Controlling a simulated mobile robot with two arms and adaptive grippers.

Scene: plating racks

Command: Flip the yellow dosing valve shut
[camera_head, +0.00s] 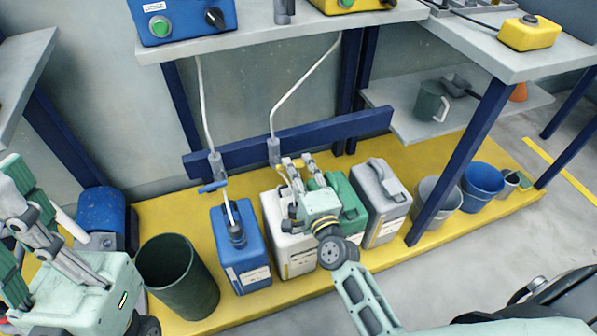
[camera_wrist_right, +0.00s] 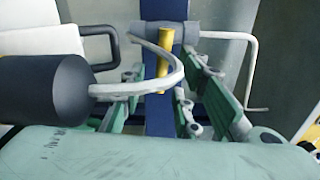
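The yellow dosing valve lever (camera_wrist_right: 164,60) shows in the right wrist view as a short yellow bar. It joins a grey pipe body (camera_wrist_right: 190,32) and lies between my right gripper's fingers with visible room on both sides. In the head view the fingers largely hide it, below the grey fitting (camera_head: 274,152) of the right-hand pipe. My right gripper (camera_head: 298,163) is open, above the white canister (camera_head: 272,207); contact with the lever cannot be told. My left gripper (camera_head: 22,225) is open and empty at the left edge.
A blue valve lever (camera_head: 213,187) sits above the blue canister (camera_head: 240,262). Green (camera_head: 345,192) and grey (camera_head: 388,212) canisters stand right of the white one. A dark bin (camera_head: 180,285) stands left. A blue post (camera_head: 465,160) and overhead shelf (camera_head: 260,40) limit room. A pale hose (camera_wrist_right: 150,88) crosses the wrist view.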

